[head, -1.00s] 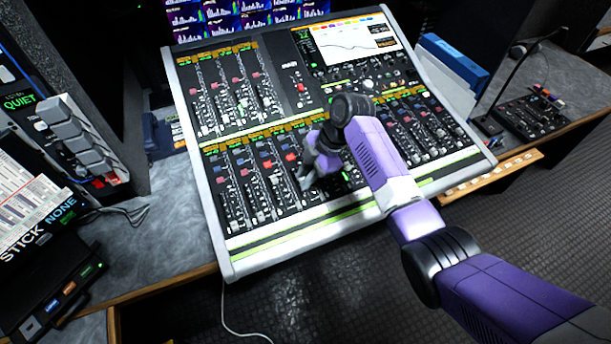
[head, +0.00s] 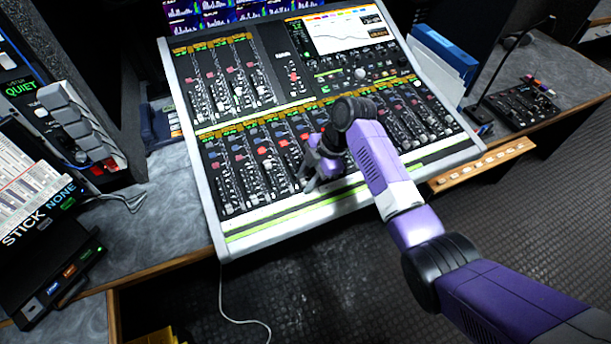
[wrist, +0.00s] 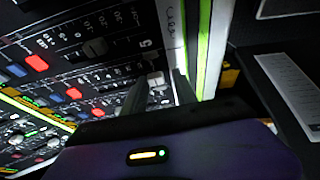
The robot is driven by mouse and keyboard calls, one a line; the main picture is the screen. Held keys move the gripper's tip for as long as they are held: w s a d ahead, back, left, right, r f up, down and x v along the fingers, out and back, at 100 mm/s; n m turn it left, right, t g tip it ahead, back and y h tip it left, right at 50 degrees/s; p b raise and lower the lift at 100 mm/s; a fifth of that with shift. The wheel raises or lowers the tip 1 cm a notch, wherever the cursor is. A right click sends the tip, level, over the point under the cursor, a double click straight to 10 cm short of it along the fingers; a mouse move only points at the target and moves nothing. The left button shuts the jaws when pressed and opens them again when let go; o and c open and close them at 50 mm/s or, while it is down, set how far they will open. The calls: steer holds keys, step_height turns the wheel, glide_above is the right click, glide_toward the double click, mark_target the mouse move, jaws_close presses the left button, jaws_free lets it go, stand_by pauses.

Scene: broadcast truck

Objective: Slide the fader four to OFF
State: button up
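The mixing console (head: 206,208) has rows of faders in the head view. My gripper (head: 312,178) is over the lower fader bank, near the console's front edge. In the wrist view my gripper (wrist: 161,88) has its two dark fingers apart, with a pale fader cap (wrist: 157,79) showing between them. I cannot tell whether the fingers touch it. A printed "5" shows near the slots. Which cap is fader four is not clear; my arm hides part of the bank in the head view.
A blue binder (head: 445,50) stands right of the console, and a small black control panel (head: 522,105) lies farther right. A wooden ledge (head: 482,164) juts out at the console's front right. A button unit (head: 75,125) stands at left. Dark floor lies in front.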

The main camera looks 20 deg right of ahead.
steer(key=shift+o, duration=0.5)
steer(key=shift+r, duration=0.25)
steer(key=b+v, duration=0.1)
steer(key=v, duration=0.6)
steer(key=shift+r, duration=0.15)
steer(key=shift+s+d, duration=0.1)
steer(key=shift+d, duration=0.05)
